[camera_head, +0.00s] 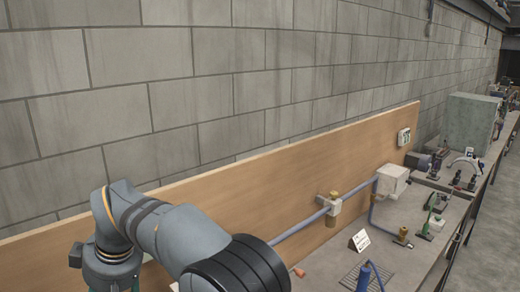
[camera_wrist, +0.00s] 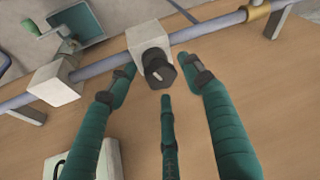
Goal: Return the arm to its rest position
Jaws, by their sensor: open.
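My gripper (camera_wrist: 157,82) shows in the wrist view with its green, segmented fingers spread apart and nothing held between them. Beyond the fingertips is a white block fitting (camera_wrist: 148,36) with a dark knob (camera_wrist: 159,72) on a blue-grey pipe (camera_wrist: 213,27). I cannot tell from this view how far the fingertips are from the knob. In the head view my grey arm (camera_head: 165,232) fills the lower left, bent at a joint. The gripper's fingers are not visible there.
The head view shows a wooden backboard (camera_head: 250,195) along a block wall, with the pipe (camera_head: 300,225) and a white box (camera_head: 392,179) in front. A small sign (camera_head: 359,241), a blue cylinder (camera_head: 364,277) and several tools stand on the bench (camera_head: 405,262). The floor (camera_head: 497,230) at right is clear.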

